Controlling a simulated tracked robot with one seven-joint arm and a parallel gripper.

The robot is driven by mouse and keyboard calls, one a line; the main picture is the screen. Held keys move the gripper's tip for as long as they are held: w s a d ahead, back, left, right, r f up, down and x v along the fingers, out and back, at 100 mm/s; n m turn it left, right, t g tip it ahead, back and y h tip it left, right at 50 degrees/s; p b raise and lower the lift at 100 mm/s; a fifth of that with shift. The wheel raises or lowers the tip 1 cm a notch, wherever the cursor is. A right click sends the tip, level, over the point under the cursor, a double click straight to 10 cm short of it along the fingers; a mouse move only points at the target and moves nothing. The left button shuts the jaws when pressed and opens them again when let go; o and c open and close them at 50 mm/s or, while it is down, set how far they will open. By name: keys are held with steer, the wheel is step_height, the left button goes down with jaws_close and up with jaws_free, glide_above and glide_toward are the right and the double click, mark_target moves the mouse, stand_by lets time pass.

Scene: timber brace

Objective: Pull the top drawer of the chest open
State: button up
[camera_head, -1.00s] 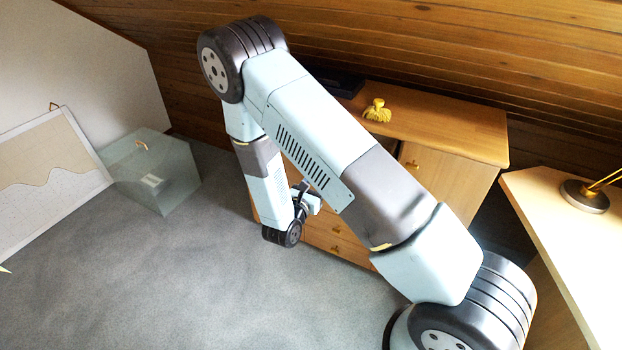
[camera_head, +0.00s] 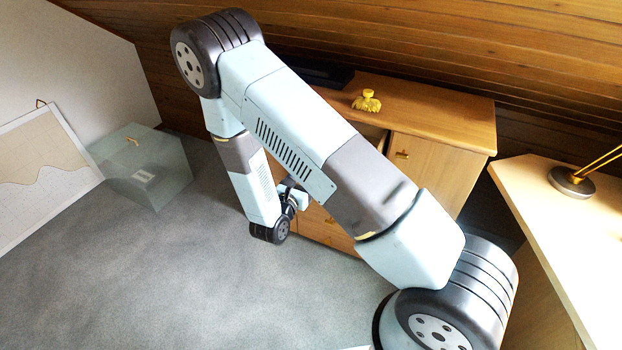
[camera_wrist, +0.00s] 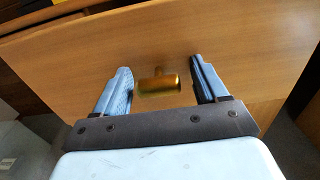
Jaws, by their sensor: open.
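The wooden chest (camera_head: 450,120) stands against the plank wall, its front partly hidden behind my arm. In the wrist view a plain wooden front (camera_wrist: 240,50) fills most of the picture, with a short brass handle (camera_wrist: 158,86) at its middle. My gripper (camera_wrist: 159,68) is open, one finger on each side of the handle, with a visible gap at both sides. In the head view my gripper is mostly hidden by my arm. A dark recess (camera_head: 372,138) shows under the chest top beside the right door; I cannot tell how far the top drawer stands out.
A yellow ornament (camera_head: 367,101) and a black flat box (camera_head: 315,72) are on the chest top. A desk (camera_head: 530,185) with a lamp base (camera_head: 572,182) stands at right. A glassy box (camera_head: 145,172) and a leaning picture (camera_head: 40,180) are at left. The grey floor in front is clear.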

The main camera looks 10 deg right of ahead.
steer(key=shift+a, duration=0.15)
steer(key=v, duration=1.3)
steer(key=shift+s, duration=0.3)
steer(key=shift+a, duration=0.15)
steer(key=s+d+r+m+g+h, duration=0.2)
steer(key=d+r+m+g, duration=1.35)
steer(key=r, duration=0.45)
steer(key=s+d+r+m+t+y, duration=0.3)
steer(key=s+r+m+y, duration=0.3)
steer(key=r, duration=0.3)
steer(key=s+d+r+m+t+y, duration=0.3)
steer(key=s+r+m+y, duration=0.3)
steer(key=r, duration=0.4)
steer(key=shift+s+d+m, duration=0.6)
steer(key=shift+d+m, duration=0.05)
steer(key=shift+m, duration=0.2)
